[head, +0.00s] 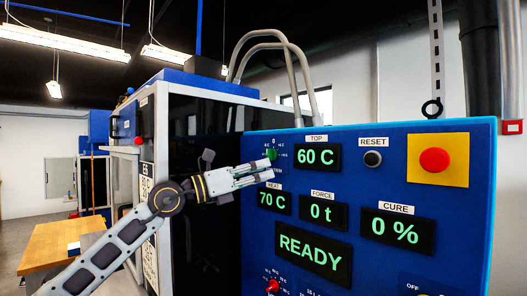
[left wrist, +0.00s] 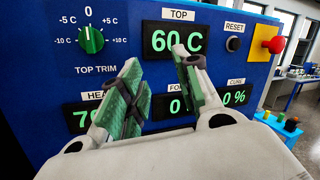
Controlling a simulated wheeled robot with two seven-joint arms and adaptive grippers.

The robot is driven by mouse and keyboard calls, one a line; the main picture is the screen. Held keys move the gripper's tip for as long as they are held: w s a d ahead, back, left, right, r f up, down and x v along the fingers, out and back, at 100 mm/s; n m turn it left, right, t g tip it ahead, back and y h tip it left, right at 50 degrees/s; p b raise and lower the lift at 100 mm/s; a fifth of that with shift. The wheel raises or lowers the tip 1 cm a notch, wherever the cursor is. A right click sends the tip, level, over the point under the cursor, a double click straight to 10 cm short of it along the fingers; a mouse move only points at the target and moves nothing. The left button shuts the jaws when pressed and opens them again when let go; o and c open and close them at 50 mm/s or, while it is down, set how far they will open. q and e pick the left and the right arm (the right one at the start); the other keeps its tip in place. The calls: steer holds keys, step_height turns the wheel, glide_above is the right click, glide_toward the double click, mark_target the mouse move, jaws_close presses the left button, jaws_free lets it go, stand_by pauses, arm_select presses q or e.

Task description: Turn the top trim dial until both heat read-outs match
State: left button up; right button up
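The green top trim dial (left wrist: 91,40) is on the blue panel, its pointer mark up near 0 on a scale from -10 to +10 C. It also shows in the head view (head: 271,154), just above my gripper's tips. The TOP read-out (head: 318,157) shows 60 C and the HEAT read-out (head: 273,201) shows 70 C. My left gripper (head: 268,171) is in front of the panel. In the left wrist view its fingers (left wrist: 158,62) are apart with nothing between them, and the dial lies to their upper left. My right gripper is not in view.
The panel also carries a black RESET button (head: 372,159), a red stop button (head: 435,161) on yellow, a READY display (head: 300,256) and a red knob (head: 272,286) lower down. A wooden table (head: 50,247) stands at the left.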

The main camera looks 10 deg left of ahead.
arm_select(q)
steer(key=a+r+t+y, duration=0.2)
steer(key=a+r+y, duration=0.3)
steer(key=a, duration=0.4)
steer(key=shift+w+r+y, duration=0.25)
steer(key=shift+w+y, duration=0.1)
steer(key=shift+y, duration=0.05)
steer(key=shift+w+d, duration=0.1)
steer(key=p, duration=0.5)
glide_toward(267, 150)
steer(key=x, duration=0.7)
steer(key=shift+x, duration=0.75)
jaws_close()
